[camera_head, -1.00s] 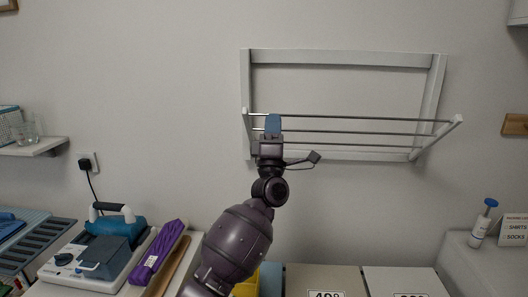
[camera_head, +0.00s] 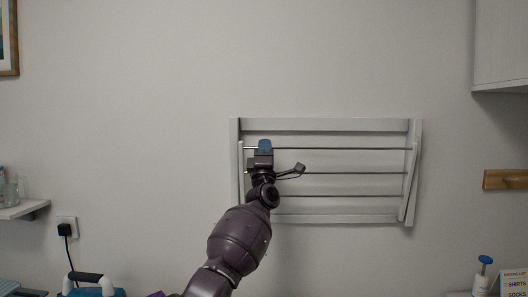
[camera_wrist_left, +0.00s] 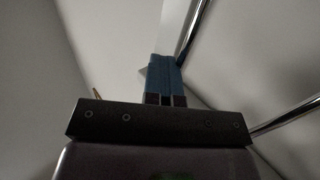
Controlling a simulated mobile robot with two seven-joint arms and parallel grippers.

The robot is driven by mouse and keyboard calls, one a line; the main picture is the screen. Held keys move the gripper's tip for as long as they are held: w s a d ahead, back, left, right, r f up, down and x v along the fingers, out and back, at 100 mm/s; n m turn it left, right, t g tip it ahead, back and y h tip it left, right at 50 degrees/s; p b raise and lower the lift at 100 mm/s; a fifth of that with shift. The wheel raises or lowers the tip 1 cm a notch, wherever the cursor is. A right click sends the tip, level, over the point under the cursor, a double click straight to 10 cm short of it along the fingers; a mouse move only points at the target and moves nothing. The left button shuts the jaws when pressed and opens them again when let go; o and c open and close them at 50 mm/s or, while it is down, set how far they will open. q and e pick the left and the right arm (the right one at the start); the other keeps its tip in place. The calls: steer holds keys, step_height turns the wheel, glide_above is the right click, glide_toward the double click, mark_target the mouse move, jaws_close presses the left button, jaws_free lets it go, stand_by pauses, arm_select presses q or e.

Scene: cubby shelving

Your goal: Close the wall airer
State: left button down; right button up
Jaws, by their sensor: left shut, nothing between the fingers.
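The wall airer (camera_head: 325,125) is a pale grey frame on the wall with several metal rods. Its rod rack is swung up close to the frame, with the right side arm (camera_head: 409,185) slightly tilted out at the bottom. My left gripper (camera_head: 265,146) is shut and empty, its blue fingertips at the top rod near the airer's left end. In the left wrist view the blue fingers (camera_wrist_left: 164,78) are together, with metal rods (camera_wrist_left: 290,114) and a pale bar beside them. Whether the fingers touch the rod is hard to tell. My right gripper is not in view.
A shelf with glassware (camera_head: 22,209) and a plug socket (camera_head: 67,230) are at the left. A wall cabinet (camera_head: 502,45) and a wooden rail (camera_head: 506,180) are at the right. A blue-topped bottle (camera_head: 483,275) stands low right. The wall around the airer is bare.

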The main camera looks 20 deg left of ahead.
arm_select(q)
steer(key=shift+w+a+r+g+p, duration=0.15)
steer(key=shift+w, duration=0.3)
steer(key=shift+w+a+r+g+p, duration=0.1)
steer(key=shift+w+g+p, duration=0.05)
steer(key=shift+w, duration=0.25)
steer(key=shift+w+a+g+h, duration=0.3)
steer(key=shift+w+g, duration=0.1)
steer(key=shift+w, duration=0.45)
